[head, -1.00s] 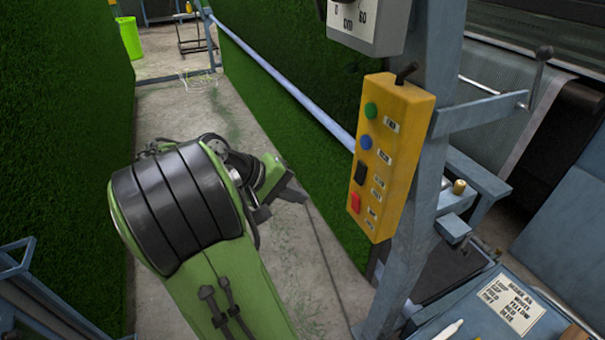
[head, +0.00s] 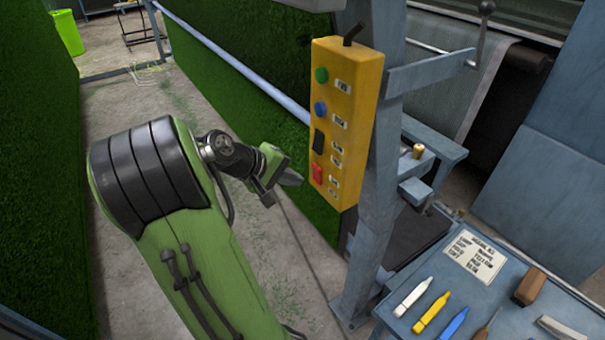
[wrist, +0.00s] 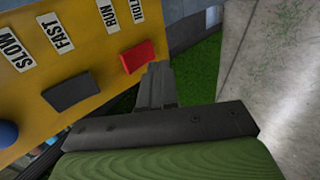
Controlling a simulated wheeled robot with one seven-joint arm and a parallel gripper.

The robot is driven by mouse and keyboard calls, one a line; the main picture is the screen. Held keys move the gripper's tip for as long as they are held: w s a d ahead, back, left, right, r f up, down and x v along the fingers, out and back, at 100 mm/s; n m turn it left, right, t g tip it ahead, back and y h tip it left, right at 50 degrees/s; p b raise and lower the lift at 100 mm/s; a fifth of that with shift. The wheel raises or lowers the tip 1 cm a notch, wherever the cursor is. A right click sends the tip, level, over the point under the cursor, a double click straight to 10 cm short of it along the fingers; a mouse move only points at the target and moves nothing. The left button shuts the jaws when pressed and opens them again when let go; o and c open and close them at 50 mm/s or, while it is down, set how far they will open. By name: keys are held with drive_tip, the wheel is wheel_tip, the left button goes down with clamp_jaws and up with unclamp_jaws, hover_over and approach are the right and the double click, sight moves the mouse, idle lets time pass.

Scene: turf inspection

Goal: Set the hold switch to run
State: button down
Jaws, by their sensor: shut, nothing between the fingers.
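The yellow control box (head: 350,85) is mounted on a blue-grey post. Its lowest control is a red rocker switch (head: 317,173). In the wrist view the red rocker (wrist: 137,57) sits beside labels reading RUN and HOLD. Which way it is tipped I cannot tell. My gripper (head: 296,178) is shut and empty, just left of the red rocker in the head view. In the wrist view my fingertips (wrist: 160,70) are close beside the rocker's right end; I cannot tell whether they touch it.
Above the red rocker are a black rocker (head: 319,142) marked SLOW and FAST, a blue button (head: 320,109) and a green button (head: 321,75). A blue-grey table (head: 400,326) at lower right holds markers and a printed card (head: 474,256). Green turf stands behind the box.

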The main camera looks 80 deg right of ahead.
sight(314, 166)
drive_tip(key=shift+s+d+r, duration=0.2)
drive_tip(key=shift+s+d, duration=0.35)
drive_tip(key=shift+d, duration=0.05)
drive_tip(key=shift+s+d+r, duration=0.2)
drive_tip(key=shift+s+d, duration=0.35)
drive_tip(key=shift+s+d+r+p, duration=0.15)
drive_tip(key=shift+s+d+p, duration=0.1)
drive_tip(key=shift+p, duration=0.15)
drive_tip(key=shift+r+p, duration=0.85)
drive_tip(key=shift+p, duration=0.05)
drive_tip(key=shift+w, duration=0.15)
